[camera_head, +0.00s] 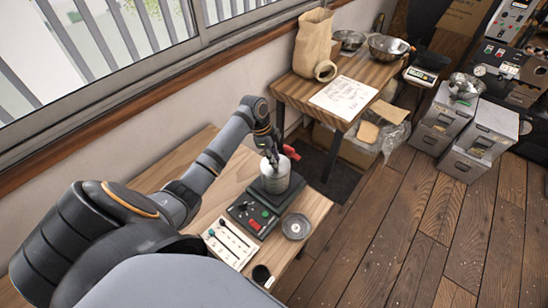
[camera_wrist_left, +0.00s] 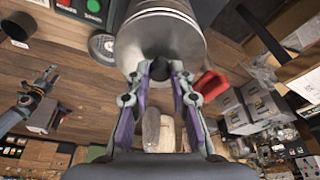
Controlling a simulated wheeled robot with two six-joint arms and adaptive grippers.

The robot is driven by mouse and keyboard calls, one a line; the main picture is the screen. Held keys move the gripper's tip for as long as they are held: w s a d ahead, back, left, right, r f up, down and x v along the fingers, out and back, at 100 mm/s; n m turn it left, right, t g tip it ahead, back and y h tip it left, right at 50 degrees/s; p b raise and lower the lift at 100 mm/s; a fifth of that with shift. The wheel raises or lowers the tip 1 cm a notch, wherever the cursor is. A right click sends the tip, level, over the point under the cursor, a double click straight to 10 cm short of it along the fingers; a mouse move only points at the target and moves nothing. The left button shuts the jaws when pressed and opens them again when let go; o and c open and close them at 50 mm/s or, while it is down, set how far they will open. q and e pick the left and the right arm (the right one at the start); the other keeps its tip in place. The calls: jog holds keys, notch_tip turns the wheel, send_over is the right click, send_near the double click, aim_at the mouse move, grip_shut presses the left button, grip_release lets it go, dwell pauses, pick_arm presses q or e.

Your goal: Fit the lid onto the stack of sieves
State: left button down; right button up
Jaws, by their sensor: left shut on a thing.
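The stack of sieves (camera_head: 276,184) is a silvery cylinder standing upright on a dark shaker base (camera_head: 257,199) on the wooden bench. My left gripper (camera_head: 271,158) is right above the stack, pointing down. In the left wrist view its fingers (camera_wrist_left: 161,74) close on the dark knob of the lid (camera_wrist_left: 150,38), a smooth grey disc. The lid lies over the top of the stack (camera_wrist_left: 160,12), and its rim appears close to lined up with it. The gripper hides part of the lid, and I cannot tell whether the lid sits fully down. My right gripper is out of view.
A grey round disc (camera_head: 295,226) lies on the bench beside the base. A white panel with tools (camera_head: 230,241) and a dark cup (camera_head: 261,274) are nearer. A red item (camera_head: 291,152) is just behind the stack. A second table (camera_head: 343,82) stands beyond.

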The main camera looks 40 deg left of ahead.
aim_at(268, 164)
pick_arm(q)
jog(key=shift+f, duration=0.45)
jog(key=c, duration=1.5)
grip_release()
jog(key=shift+o, duration=0.2)
jog(key=p+v, duration=0.8)
jog(key=v, duration=0.3)
jog(key=shift+p, duration=0.4)
